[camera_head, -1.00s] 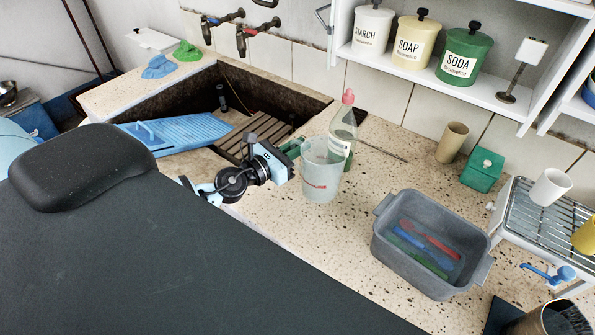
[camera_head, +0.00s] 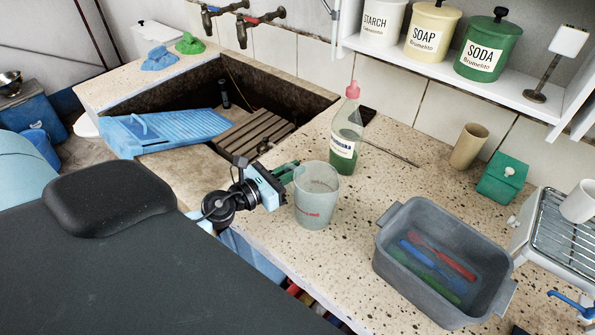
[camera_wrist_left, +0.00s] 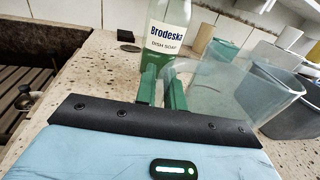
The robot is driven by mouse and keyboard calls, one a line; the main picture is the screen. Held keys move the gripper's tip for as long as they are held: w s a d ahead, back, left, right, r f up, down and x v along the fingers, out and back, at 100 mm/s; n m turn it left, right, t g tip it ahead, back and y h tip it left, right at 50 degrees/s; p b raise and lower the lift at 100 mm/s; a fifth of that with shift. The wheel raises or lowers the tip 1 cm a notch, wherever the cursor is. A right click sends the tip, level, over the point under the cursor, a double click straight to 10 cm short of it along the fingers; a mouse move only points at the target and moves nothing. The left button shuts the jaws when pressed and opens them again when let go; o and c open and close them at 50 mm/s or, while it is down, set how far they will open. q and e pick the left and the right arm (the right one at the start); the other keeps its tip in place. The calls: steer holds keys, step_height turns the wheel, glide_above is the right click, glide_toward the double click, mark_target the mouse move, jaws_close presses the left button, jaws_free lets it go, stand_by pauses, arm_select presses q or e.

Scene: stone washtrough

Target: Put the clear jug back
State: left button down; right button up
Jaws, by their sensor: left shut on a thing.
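The clear jug (camera_head: 316,198), a see-through cup shape with a small red mark, is upright over the speckled stone worktop, right of the trough. It also shows in the left wrist view (camera_wrist_left: 235,85). I cannot tell whether its base touches the stone. My left gripper (camera_head: 286,171) is at the jug's left side, its green fingers (camera_wrist_left: 162,88) shut on it. The exact grip spot is hard to see; a handle cannot be made out clearly. My right gripper is not in view.
A dish soap bottle (camera_head: 345,135) stands just behind the jug. A grey tub (camera_head: 388,252) with several coloured items is to the right. The stone trough (camera_head: 180,165) with a blue washboard (camera_head: 165,130) is left. A beige cup (camera_head: 469,146) and green box (camera_head: 502,178) stand behind.

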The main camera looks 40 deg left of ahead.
arm_select(q)
steer(key=shift+r, duration=0.1)
steer(key=shift+f, duration=0.25)
steer(key=c, duration=1.5)
jaws_free()
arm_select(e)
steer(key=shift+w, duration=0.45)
arm_select(q)
steer(key=shift+r, duration=0.1)
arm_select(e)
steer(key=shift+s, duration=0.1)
